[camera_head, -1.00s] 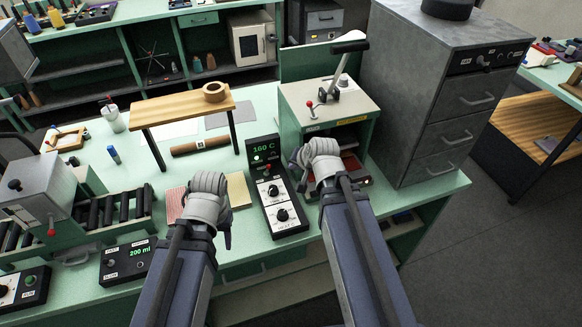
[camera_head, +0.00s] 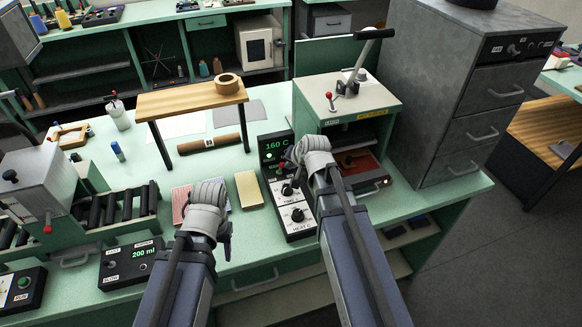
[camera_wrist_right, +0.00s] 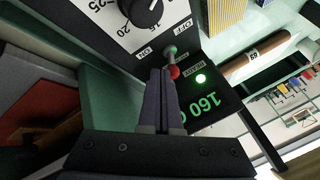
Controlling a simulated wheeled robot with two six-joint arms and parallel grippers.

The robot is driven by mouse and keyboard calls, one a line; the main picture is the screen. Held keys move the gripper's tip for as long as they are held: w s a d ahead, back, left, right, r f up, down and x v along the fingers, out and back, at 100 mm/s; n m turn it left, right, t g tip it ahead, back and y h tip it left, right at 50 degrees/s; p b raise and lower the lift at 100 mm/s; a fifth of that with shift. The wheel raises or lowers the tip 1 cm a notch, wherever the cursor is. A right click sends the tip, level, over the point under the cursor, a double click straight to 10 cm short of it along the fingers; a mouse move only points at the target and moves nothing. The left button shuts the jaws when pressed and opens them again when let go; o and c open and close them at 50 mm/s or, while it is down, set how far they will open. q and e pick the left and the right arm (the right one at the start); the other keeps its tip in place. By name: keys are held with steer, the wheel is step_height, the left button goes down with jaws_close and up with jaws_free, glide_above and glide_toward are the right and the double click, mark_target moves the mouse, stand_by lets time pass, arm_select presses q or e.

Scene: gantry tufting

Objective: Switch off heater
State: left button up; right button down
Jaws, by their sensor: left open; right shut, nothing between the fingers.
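The heater control box (camera_head: 297,222) is a black panel with a lit green 160 C display (camera_head: 275,146) and two dials on white plates. It stands on the green bench.
A green press (camera_head: 345,105) with a long lever stands just behind and right of the box. A wooden stand (camera_head: 185,100) with a tape ring is behind left. A 200 ml box (camera_head: 130,263) and rollers lie left. A grey cabinet (camera_head: 455,110) stands right.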

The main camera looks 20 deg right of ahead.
mark_target(282, 167)
arm_select(q)
steer(key=shift+d, duration=0.1)
arm_select(e)
steer(key=shift+d, duration=0.1)
arm_select(q)
steer(key=shift+r, duration=0.15)
arm_select(e)
steer(key=shift+a+r+n+h, duration=0.1)
steer(key=shift+a+n+h, duration=0.2)
steer(key=shift+a+h, duration=0.25)
steer(key=shift+a+r+h, duration=0.1)
steer(key=shift+a+h, duration=0.2)
steer(key=shift+h, duration=0.35)
arm_select(q)
steer(key=shift+f, duration=0.3)
arm_select(e)
steer(key=shift+a+r+n+h, duration=0.2)
steer(key=shift+a+n+h, duration=0.55)
steer(key=shift+h, duration=0.45)
steer(key=shift+s+a, duration=0.1)
steer(key=shift+a, duration=0.05)
arm_select(q)
steer(key=shift+f, duration=0.1)
arm_select(e)
steer(key=shift+f, duration=0.1)
